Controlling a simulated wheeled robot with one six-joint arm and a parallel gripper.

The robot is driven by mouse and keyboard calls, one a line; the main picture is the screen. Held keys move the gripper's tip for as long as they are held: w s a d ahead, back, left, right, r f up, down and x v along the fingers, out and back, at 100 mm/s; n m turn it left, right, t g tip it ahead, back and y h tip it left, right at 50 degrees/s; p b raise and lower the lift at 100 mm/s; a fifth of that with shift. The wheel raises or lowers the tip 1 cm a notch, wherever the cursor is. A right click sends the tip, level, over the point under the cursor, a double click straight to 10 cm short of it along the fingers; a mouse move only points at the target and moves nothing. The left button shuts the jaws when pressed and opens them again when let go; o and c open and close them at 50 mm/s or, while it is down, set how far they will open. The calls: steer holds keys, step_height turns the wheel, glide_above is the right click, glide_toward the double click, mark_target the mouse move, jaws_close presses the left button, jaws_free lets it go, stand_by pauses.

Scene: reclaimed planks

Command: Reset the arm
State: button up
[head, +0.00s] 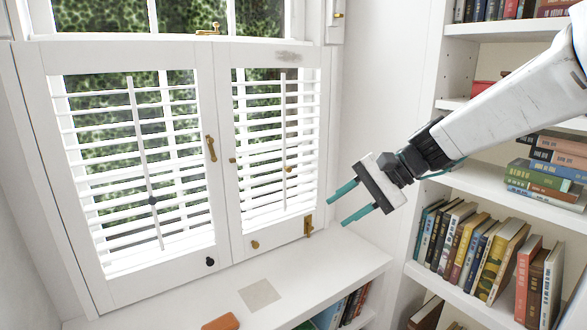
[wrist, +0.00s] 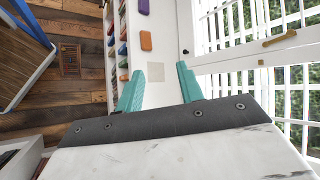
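My gripper (head: 351,203) is in the air in front of the right shutter, above the white sill shelf, with my arm reaching in from the upper right. Its two teal fingers are apart with nothing between them. The fingers (wrist: 160,85) also show spread in the wrist view, with the white shelf top beyond them. The left shutter (head: 140,180) and the right shutter (head: 277,140) both stand in the window frame with their louvres tilted open. The gripper appears apart from the shutters.
A white shelf top (head: 330,270) runs below the window, with an orange-brown block (head: 221,322) on it. A bookcase with several books (head: 470,245) stands at right, close to my arm. Brass latches (head: 211,148) stick out from the shutters. Wooden floor (wrist: 75,100) shows in the wrist view.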

steer(key=s+d+f+n+h, duration=0.1)
steer(key=s+d+n+h, duration=0.1)
steer(key=s+d, duration=0.3)
steer(key=s+d+f+n+h, duration=0.1)
steer(key=s+d+h, duration=0.3)
steer(key=s, duration=0.9)
steer(key=s+d+f+n+h, duration=0.1)
steer(key=s+d+n+h, duration=0.2)
steer(key=s+d, duration=0.4)
steer(key=s+h, duration=0.1)
steer(key=s, duration=0.1)
steer(key=shift+s+f+n+t, duration=0.2)
steer(key=shift+s+n+t, duration=0.1)
steer(key=shift+n+t, duration=0.1)
